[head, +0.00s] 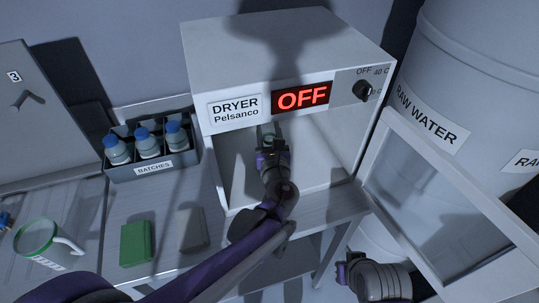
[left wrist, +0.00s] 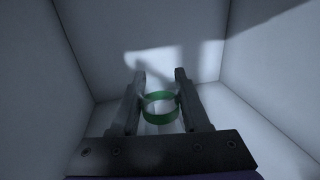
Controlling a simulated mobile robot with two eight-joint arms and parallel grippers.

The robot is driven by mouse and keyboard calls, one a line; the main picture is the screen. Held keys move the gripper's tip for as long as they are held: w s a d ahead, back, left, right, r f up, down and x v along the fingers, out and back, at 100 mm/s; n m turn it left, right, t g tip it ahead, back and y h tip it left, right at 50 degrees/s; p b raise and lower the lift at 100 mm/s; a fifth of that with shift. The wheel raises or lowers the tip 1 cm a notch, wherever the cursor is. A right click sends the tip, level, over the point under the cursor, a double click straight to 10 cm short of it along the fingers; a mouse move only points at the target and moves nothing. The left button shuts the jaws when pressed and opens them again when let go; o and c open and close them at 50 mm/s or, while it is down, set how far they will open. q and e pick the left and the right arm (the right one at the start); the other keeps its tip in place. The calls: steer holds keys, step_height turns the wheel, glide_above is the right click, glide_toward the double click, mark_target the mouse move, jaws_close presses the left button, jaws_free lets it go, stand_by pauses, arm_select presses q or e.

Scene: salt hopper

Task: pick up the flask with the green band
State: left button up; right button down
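The flask with the green band (left wrist: 160,106) stands inside the dryer, seen from above in the left wrist view. Its green band shows clearly, while its clear body is hard to make out. My left gripper (left wrist: 160,90) has one finger on each side of the flask, very close to it. Whether the fingers press on it I cannot tell. In the head view my left gripper (head: 268,138) reaches into the dryer opening and mostly hides the flask. My right gripper (head: 343,270) is low at the right, away from the flask, its fingers partly hidden.
The dryer (head: 225,75) reads OFF, and its walls and roof closely surround my left gripper. A framed door (head: 435,205) stands open at right, before the raw water tank (head: 460,60). At left are a batches rack (head: 185,160) with blue-capped bottles, a green block (head: 136,243) and a green-rimmed jug (head: 36,240).

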arm_select(q)
jaws_close()
